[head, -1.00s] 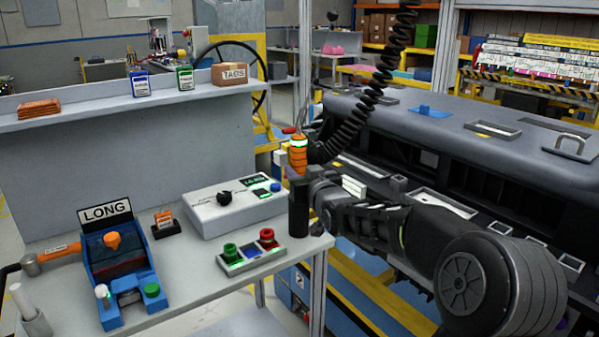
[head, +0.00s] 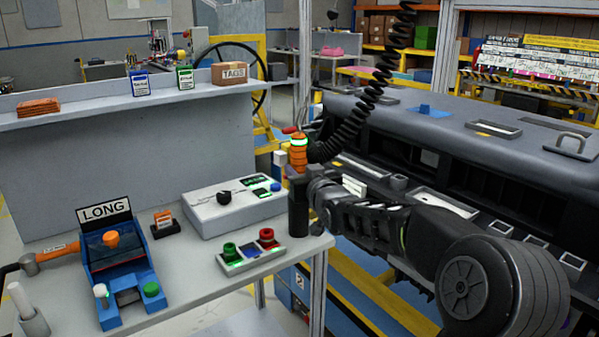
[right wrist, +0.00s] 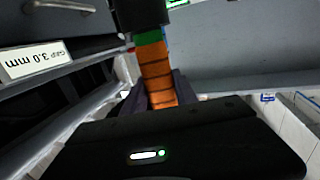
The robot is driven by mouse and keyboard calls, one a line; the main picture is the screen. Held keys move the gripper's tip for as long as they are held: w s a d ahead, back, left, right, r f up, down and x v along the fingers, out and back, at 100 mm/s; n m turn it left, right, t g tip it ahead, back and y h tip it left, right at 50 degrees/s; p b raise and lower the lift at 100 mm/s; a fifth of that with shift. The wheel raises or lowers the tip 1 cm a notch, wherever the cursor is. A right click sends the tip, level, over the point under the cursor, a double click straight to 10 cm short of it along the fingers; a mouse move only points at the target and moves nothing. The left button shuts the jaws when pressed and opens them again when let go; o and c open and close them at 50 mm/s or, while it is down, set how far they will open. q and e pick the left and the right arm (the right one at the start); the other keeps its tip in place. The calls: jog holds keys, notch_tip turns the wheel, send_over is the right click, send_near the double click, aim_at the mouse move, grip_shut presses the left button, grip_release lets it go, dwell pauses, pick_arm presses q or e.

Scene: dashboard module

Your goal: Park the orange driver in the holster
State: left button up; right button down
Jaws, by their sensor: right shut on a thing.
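The orange driver (head: 298,152) stands roughly upright at the right front corner of the bench, with a green ring on it and a black coiled cord beside it. The black holster (head: 298,215), a short upright tube, stands directly below it in the head view. My right gripper (head: 306,180) is shut on the driver. The right wrist view shows the driver's ribbed orange grip (right wrist: 158,78) between the fingers. The driver's lower end is hidden, so I cannot tell whether it is inside the holster. My left gripper is not in view.
A control box (head: 232,207) and a tray with green and red buttons (head: 252,256) sit close left of the holster. A blue fixture labelled LONG (head: 118,270) stands farther left. The dark dashboard module (head: 450,135) lies to the right, beyond a gap.

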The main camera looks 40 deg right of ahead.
jog(key=shift+f, duration=0.15)
dwell(0.5)
jog(key=c, duration=0.9)
grip_release()
jog(key=shift+f, duration=0.1)
jog(key=b+v, duration=0.1)
jog(key=v, duration=0.6)
jog(key=shift+s, duration=0.35)
jog(key=shift+a, duration=0.15)
